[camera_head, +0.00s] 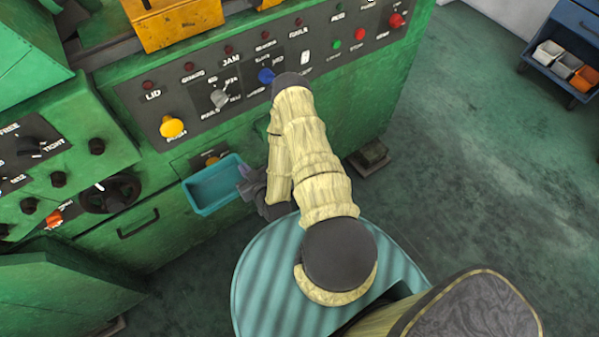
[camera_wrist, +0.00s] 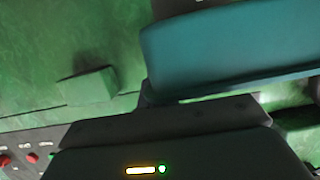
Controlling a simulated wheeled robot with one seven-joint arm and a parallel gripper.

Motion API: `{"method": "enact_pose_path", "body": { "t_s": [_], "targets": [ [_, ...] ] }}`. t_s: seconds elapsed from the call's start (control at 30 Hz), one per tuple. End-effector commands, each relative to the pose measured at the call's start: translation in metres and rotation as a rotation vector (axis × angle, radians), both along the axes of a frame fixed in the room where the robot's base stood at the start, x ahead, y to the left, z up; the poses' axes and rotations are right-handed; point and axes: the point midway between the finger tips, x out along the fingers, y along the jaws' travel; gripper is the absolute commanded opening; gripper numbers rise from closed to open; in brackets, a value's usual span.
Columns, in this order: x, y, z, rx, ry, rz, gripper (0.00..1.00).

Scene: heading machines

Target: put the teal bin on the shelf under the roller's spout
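The teal bin (camera_head: 213,187) is an open, empty-looking rectangular tray against the front of the green machine, below the control panel. My gripper (camera_head: 247,183) is at the bin's right-hand edge, with its fingers at the rim and appearing shut on it. In the wrist view the teal bin (camera_wrist: 235,45) fills the upper right, close in front of the dark gripper body. The fingertips are mostly hidden there. A small recess with a brassy part (camera_head: 211,159) shows just behind the bin. I cannot tell whether the bin's underside touches a shelf.
The green machine's control panel (camera_head: 235,85) carries knobs and buttons above the bin. A black handwheel (camera_head: 110,194) and a drawer handle (camera_head: 138,223) are to the left. A blue rack (camera_head: 570,45) with white and orange bins stands far right. Open floor (camera_head: 480,170) lies to the right.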

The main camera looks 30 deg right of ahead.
Motion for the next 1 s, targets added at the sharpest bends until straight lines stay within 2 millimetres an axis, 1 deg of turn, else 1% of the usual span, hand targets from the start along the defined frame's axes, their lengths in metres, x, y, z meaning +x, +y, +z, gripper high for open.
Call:
{"method": "enact_pose_path", "body": {
  "t_s": [0.03, 0.17, 0.4, 0.57, 0.73, 0.8, 0.9, 1.0],
  "targets": [
    [0.002, -0.005, -0.009, -0.002, -0.002, 0.004, 0.00],
    [0.005, -0.018, -0.028, -0.002, -0.002, 0.034, 0.00],
    [0.008, -0.050, -0.066, 0.002, 0.000, 0.111, 0.00],
    [0.005, -0.073, -0.093, 0.004, 0.001, 0.172, 0.00],
    [-0.004, -0.099, -0.123, 0.008, 0.003, 0.240, 0.00],
    [-0.008, -0.108, -0.132, 0.010, 0.003, 0.264, 0.00],
    [-0.013, -0.117, -0.140, 0.011, 0.003, 0.288, 0.00],
    [-0.016, -0.121, -0.141, 0.015, 0.004, 0.301, 0.00]
  ]
}}
